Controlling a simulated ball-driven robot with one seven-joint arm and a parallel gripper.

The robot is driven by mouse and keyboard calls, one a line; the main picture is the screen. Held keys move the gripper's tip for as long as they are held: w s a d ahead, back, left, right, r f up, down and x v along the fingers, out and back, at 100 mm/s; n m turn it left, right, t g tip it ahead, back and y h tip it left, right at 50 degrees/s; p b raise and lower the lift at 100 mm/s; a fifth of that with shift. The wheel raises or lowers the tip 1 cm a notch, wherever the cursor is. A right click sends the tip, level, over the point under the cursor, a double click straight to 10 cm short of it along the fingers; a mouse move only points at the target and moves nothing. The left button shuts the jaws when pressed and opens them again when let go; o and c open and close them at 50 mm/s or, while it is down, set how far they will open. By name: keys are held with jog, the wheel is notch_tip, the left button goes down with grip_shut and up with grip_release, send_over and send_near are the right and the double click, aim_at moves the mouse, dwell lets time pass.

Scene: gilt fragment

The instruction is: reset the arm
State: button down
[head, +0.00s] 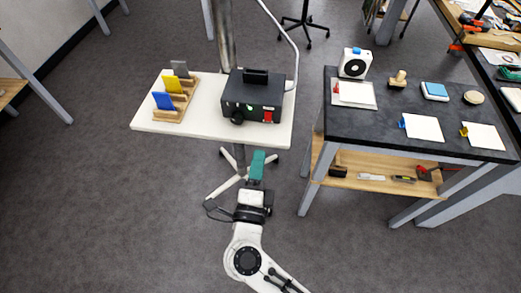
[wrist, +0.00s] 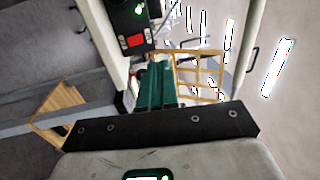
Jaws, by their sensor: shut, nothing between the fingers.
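My gripper (head: 257,166) has teal fingers and is shut, with nothing held. In the head view it is in the air just in front of the near edge of the white table (head: 210,134), left of the dark workbench. My arm reaches up to it from the bottom of the picture. In the wrist view the teal fingers (wrist: 157,85) lie side by side, with the black box (wrist: 126,22) and its red part beyond them.
The black box (head: 252,96) and a wooden rack (head: 176,108) with blue, yellow and grey pieces stand on the white table. The dark workbench (head: 390,131) at right carries cards, a stamp and a white device (head: 355,63). Grey floor (head: 120,210) is clear at left.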

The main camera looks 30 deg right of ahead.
jog(key=shift+s+a+r, duration=0.1)
jog(key=shift+s+a, duration=0.05)
jog(key=shift+s, duration=0.1)
dwell(0.4)
jog(key=w+a+r+n+t+y, duration=0.3)
jog(key=a+r+n+t+y, duration=0.25)
jog(key=n+y, duration=0.9)
jog(key=s+d+f+n+g+y, duration=0.2)
jog(key=s+f+n+g+y, duration=0.3)
jog(key=f+n+g, duration=0.6)
jog(key=s+d+f+g+h, duration=0.3)
jog(key=s+d+g+h, duration=0.1)
jog(key=s+d, duration=0.4)
jog(key=s+d+f+g+h, duration=0.4)
jog(key=s+d, duration=0.3)
jog(key=s, duration=0.4)
jog(key=shift+s+d+f+m+g, duration=0.15)
jog(key=shift+s+d+m+g, duration=0.15)
jog(key=shift+d+m+g, duration=0.25)
